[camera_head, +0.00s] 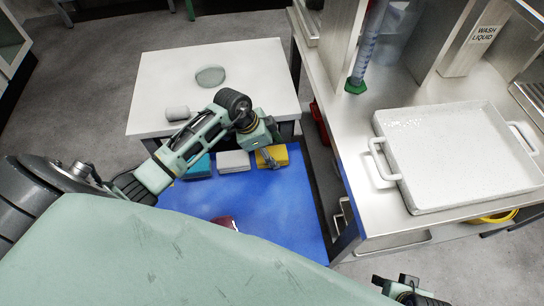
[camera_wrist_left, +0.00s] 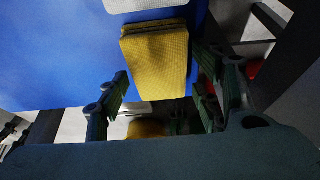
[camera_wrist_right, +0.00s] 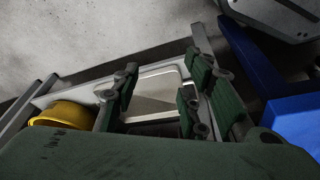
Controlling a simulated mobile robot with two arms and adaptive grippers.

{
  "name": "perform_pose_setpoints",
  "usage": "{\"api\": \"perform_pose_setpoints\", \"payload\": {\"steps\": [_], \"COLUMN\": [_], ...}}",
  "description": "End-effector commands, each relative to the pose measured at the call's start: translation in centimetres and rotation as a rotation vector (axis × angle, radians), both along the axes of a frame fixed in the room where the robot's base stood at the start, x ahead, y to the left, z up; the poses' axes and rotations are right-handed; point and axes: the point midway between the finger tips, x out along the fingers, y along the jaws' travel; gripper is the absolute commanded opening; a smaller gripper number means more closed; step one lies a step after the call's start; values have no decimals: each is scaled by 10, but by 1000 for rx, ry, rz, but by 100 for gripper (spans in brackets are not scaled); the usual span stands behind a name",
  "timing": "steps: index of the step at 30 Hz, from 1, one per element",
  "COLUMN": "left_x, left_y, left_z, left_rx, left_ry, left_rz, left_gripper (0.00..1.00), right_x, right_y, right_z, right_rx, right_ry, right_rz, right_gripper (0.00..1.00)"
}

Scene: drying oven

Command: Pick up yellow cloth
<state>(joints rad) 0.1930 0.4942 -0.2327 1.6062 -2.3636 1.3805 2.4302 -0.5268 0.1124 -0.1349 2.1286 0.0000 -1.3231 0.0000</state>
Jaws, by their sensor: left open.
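The yellow cloth (camera_head: 282,154) lies folded on the blue surface, at the right end of a row of folded cloths. My left gripper (camera_head: 269,158) is over it and covers part of it in the head view. In the left wrist view the folded yellow cloth (camera_wrist_left: 156,62) shows between and beyond the open fingers of my left gripper (camera_wrist_left: 160,90). No finger visibly touches it. My right gripper (camera_wrist_right: 162,92) is open and empty in the right wrist view. Only part of it shows at the bottom right of the head view.
A white cloth (camera_head: 233,161) and a teal cloth (camera_head: 199,167) lie to the left on the blue surface (camera_head: 285,215). A white table (camera_head: 240,75) stands behind. A metal counter (camera_head: 360,140) with a white tray (camera_head: 455,155) stands close on the right.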

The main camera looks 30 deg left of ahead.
Motion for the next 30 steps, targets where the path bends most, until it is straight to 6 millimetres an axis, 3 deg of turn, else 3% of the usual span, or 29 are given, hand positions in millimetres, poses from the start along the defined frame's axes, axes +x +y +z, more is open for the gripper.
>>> {"api": "perform_pose_setpoints", "payload": {"steps": [30], "left_x": [0], "left_y": [0], "left_z": [-2], "left_rx": [0], "left_ry": [1], "left_rz": [-1], "left_gripper": [60], "right_x": [-1], "right_y": [-1], "right_z": [-9], "right_rx": [-1], "right_ry": [8], "right_rz": [0], "right_gripper": [40]}}
